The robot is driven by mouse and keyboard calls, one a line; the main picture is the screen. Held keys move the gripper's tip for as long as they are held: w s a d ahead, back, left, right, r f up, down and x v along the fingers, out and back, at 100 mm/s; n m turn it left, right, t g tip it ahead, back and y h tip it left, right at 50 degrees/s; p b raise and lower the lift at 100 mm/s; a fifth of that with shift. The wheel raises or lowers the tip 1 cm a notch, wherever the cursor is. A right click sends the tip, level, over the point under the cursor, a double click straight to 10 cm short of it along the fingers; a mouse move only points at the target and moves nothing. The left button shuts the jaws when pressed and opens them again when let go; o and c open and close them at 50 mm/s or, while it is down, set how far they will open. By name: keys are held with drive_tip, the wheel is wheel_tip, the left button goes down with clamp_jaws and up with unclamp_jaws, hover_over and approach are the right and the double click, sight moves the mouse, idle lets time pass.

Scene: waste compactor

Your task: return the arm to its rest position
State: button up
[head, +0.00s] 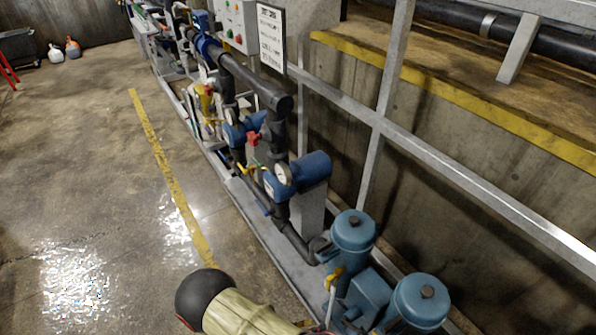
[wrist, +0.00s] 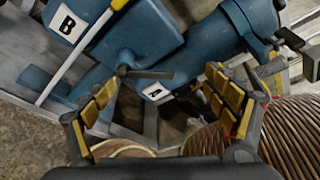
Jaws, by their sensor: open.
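My gripper (wrist: 160,88) is open in the wrist view, its yellow-padded fingers spread to either side. No object is gripped between the pads. Beyond the fingers is blue equipment (wrist: 140,40) with white labels "A" (wrist: 156,91) and "B" (wrist: 67,25). A pale lever with a yellow end (wrist: 78,55) slants across it at upper left. In the head view my arm (head: 240,312), with a beige sleeve and black rounded joint, enters at the bottom centre. The gripper itself cannot be made out clearly there.
Two blue canisters (head: 353,235) (head: 420,300) and a yellow-topped lever (head: 333,278) stand near my arm. Dark piping (head: 252,80) and a metal railing (head: 440,160) run along the right. Open floor (head: 80,180) lies left. A brown ribbed thing (wrist: 295,130) is close at wrist-view right.

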drive_tip(key=s+d+r+m+g+y, duration=0.15)
drive_tip(key=r+m+g+y, duration=0.3)
drive_tip(key=r+m, duration=0.7)
drive_tip(key=s+r+m+g+y, duration=0.3)
drive_tip(key=r+m+y, duration=0.3)
drive_tip(key=r+m, duration=0.6)
drive_tip(key=s+d+r+m+t+y, duration=0.1)
drive_tip(key=d+r+m+t, duration=0.3)
drive_tip(key=r, duration=0.8)
drive_tip(key=s+d+r+m+t+y, duration=0.1)
drive_tip(key=d+r+m+t+y, duration=0.2)
drive_tip(key=d+r, duration=0.5)
wheel_tip(320, 180, up, 4)
drive_tip(key=shift+s+d+r+m+t, duration=0.25)
drive_tip(key=shift+s+d+m+t, duration=0.15)
drive_tip(key=shift+m+t, duration=0.4)
